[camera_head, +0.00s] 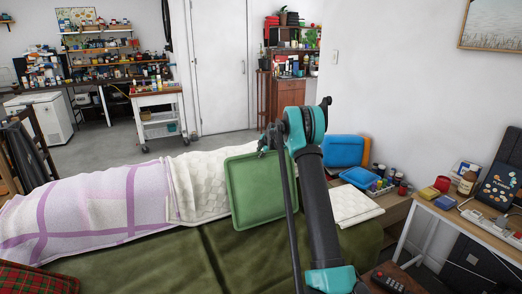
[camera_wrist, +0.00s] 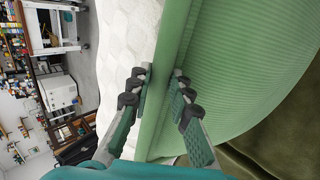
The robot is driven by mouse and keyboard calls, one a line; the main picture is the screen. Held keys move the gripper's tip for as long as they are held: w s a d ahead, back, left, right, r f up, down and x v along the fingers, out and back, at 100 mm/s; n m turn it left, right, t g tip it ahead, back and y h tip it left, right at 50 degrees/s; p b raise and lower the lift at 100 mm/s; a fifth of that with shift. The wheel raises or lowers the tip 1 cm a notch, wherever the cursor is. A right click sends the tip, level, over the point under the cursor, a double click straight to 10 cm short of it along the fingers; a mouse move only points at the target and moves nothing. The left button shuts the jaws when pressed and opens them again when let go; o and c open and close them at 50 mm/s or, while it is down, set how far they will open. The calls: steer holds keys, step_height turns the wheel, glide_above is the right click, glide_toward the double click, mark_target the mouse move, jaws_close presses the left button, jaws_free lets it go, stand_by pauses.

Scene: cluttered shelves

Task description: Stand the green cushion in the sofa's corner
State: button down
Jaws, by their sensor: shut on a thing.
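The green cushion (camera_head: 252,190) is a square with a raised edge, held roughly upright in front of the sofa's blanket-covered back. The olive sofa (camera_head: 165,264) spreads across the bottom of the head view. My gripper (camera_wrist: 162,82) is shut on one edge of the green cushion (camera_wrist: 235,65), with a finger on either side. In the head view my arm hides part of the gripper and the cushion's right side. Whether the cushion's lower edge touches the seat I cannot tell.
White and lilac blankets (camera_head: 85,213) cover the sofa back. A white quilted pad (camera_head: 352,204) lies at the right end, beside a low cabinet with a blue box (camera_head: 343,150) and jars. A remote (camera_head: 398,283) and red plaid cloth (camera_head: 35,279) lie at the front.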

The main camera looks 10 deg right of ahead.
steer(key=shift+f, duration=0.25)
steer(key=c, duration=1.3)
jaws_free()
steer(key=shift+v, duration=3.5)
steer(key=shift+w, duration=0.1)
